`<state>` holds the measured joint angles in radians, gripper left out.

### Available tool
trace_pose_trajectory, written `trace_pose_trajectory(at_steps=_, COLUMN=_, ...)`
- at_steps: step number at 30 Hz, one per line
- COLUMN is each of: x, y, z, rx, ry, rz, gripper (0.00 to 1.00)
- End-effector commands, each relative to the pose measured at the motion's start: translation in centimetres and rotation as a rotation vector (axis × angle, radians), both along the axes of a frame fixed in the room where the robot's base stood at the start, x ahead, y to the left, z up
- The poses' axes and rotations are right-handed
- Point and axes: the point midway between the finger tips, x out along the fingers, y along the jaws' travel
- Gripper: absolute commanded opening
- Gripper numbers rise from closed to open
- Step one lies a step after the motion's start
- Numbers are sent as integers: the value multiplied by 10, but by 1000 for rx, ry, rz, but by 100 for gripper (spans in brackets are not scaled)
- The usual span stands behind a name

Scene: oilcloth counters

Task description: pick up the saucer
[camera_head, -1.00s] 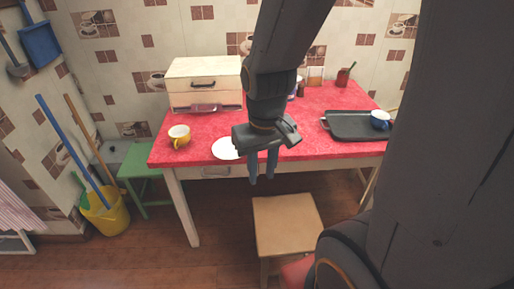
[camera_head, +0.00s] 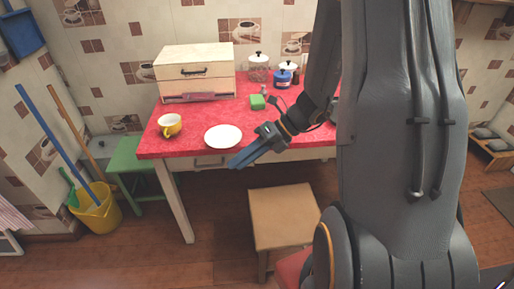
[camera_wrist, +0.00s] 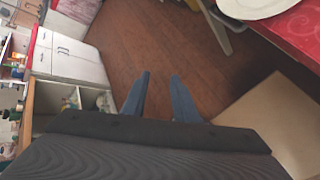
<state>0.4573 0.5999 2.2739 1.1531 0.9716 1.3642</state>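The white saucer (camera_head: 223,136) lies flat on the red oilcloth near the table's front edge in the head view. It is empty. Part of it shows at the top right of the wrist view (camera_wrist: 256,6). My gripper (camera_head: 236,163) is just in front of the table edge, below and right of the saucer, pointing left and down. It does not touch the saucer. In the wrist view the two blue fingers of my gripper (camera_wrist: 158,92) stand apart with only floor between them.
A wooden breadbox (camera_head: 190,72), a green sponge (camera_head: 258,102) and several jars are behind. A wooden stool (camera_head: 283,215) stands in front. My arm hides the table's right side.

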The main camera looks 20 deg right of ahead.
Motion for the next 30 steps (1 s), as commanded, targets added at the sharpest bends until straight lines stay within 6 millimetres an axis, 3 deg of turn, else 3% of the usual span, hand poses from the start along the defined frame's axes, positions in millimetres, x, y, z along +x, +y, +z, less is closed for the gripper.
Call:
trace_pose_trajectory(at_steps=1, x=20, y=-15, z=-14, rx=90, ry=87, rz=-178, gripper=26)
trace_pose_trajectory(at_steps=3, x=45, y=-34, z=-22, rx=219, ry=194, rz=-400, gripper=26)
trace_pose_trajectory(at_steps=6, x=72, y=-62, z=-31, rx=377, ry=305, rz=-634, gripper=26)
trace_pose_trajectory(at_steps=12, x=95, y=-94, z=-39, rx=538, ry=401, rz=-841, gripper=26)
trace_pose_trajectory(at_steps=23, x=97, y=-95, z=-38, rx=549, ry=407, rz=-853, gripper=26)
trace_pose_trajectory(at_steps=30, x=110, y=-79, z=-47, rx=546, ry=408, rz=-848, gripper=26)
